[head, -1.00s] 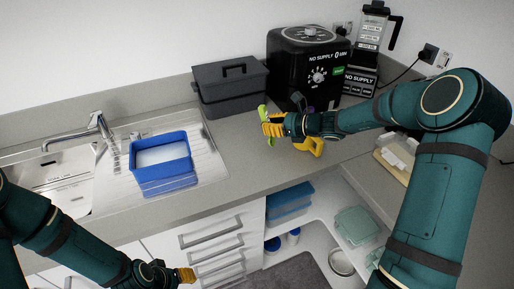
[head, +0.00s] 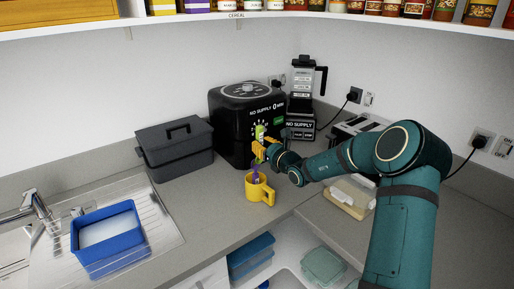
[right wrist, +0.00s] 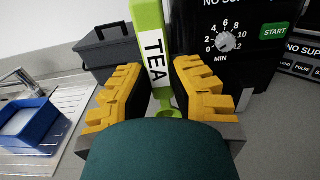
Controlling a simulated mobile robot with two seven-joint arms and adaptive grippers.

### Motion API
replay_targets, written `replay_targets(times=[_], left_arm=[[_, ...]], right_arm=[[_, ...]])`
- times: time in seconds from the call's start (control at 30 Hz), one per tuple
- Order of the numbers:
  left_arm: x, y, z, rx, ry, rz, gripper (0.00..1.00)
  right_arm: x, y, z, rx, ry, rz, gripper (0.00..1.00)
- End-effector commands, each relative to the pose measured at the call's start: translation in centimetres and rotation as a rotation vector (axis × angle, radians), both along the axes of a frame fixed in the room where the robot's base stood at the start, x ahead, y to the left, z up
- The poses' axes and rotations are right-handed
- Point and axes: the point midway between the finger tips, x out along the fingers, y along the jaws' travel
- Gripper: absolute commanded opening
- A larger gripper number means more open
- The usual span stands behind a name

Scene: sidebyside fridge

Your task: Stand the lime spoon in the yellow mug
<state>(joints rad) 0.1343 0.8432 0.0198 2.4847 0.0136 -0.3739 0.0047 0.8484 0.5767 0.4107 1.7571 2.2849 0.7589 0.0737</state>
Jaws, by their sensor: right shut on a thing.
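The lime spoon (head: 260,132) is held roughly upright in my right gripper (head: 261,149), above the counter in front of the black appliance. In the right wrist view, the spoon's wide handle (right wrist: 150,40) reads "TEA" and a lime rounded part (right wrist: 169,112) shows lower, between the yellow fingers of the right gripper (right wrist: 160,88). The yellow mug (head: 259,191) stands upright on the counter just below the gripper, its handle to the right. A purple item (head: 254,175) sticks up at the mug's opening. The spoon is above and apart from the mug. My left gripper is out of view.
A black countertop oven-like appliance (head: 232,122) stands close behind the gripper, with a blender (head: 302,95) to its right. A dark grey lidded box (head: 178,150) and a blue tub (head: 108,250) are to the left. Counter left of the mug is clear.

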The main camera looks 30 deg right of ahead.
Motion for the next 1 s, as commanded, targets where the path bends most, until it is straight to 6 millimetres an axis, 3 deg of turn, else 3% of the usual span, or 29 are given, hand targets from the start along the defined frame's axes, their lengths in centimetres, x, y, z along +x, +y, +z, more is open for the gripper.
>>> replay_targets(times=[1.0], left_arm=[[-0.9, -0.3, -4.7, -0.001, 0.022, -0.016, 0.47]], right_arm=[[0.0, 0.1, -7.0, 0.000, 0.001, 0.003, 0.00]])
